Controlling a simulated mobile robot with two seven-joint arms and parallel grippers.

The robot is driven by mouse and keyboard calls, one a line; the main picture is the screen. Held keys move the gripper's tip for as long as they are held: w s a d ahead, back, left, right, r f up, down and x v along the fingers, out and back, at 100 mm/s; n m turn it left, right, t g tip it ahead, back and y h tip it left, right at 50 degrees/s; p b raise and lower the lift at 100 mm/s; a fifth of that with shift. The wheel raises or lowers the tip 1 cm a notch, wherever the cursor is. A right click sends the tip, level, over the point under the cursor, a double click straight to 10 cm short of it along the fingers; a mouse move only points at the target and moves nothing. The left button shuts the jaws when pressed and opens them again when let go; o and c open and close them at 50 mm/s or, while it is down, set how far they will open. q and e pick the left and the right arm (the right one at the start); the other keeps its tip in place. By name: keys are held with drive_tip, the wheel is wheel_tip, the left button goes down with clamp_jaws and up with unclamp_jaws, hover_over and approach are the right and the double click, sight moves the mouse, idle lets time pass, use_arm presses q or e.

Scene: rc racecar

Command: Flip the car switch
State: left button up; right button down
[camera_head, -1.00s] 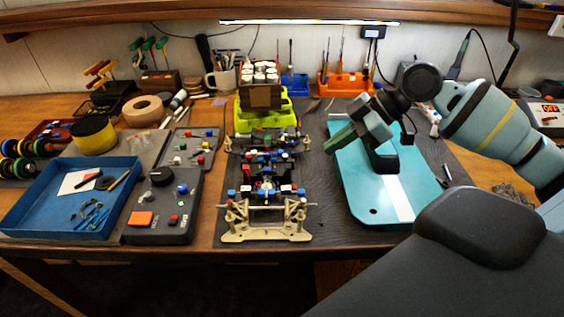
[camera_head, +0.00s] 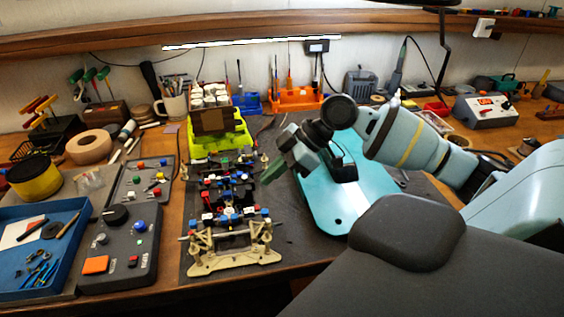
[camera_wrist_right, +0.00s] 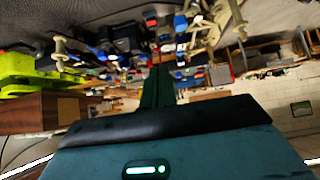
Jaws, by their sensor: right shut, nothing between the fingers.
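The RC car chassis (camera_head: 228,214) lies on the dark mat with its beige bumper toward me. It carries blue, red and black parts. I cannot tell for sure which small part is its switch. My right gripper (camera_head: 267,177) is shut and empty, just right of the chassis and apparently above it. In the right wrist view, the dark green fingers (camera_wrist_right: 158,86) point toward the chassis (camera_wrist_right: 165,30), which is upside down there. I see no clear contact. My left gripper is not in view.
A teal panel (camera_head: 322,205) with a white stripe lies under my right arm. A yellow-green bin (camera_head: 225,140) stands behind the chassis. A dark control box (camera_head: 117,248) and a blue tray (camera_head: 78,210) are at left. Bare mat shows in front of the panel.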

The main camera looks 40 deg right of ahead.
sight(258, 208)
drive_tip(key=x, duration=0.5)
wheel_tip(258, 208, down, 2)
drive_tip(key=shift+d+f, duration=0.1)
drive_tip(key=shift+d, duration=0.05)
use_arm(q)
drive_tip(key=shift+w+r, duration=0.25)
use_arm(e)
drive_tip(key=shift+f, duration=0.7)
drive_tip(key=shift+f, duration=0.15)
use_arm(q)
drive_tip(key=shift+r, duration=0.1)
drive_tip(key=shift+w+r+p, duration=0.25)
drive_tip(key=shift+p, duration=0.15)
use_arm(e)
drive_tip(key=shift+w+a+r, duration=0.3)
drive_tip(key=shift+w+a, duration=0.1)
drive_tip(key=shift+a, duration=0.3)
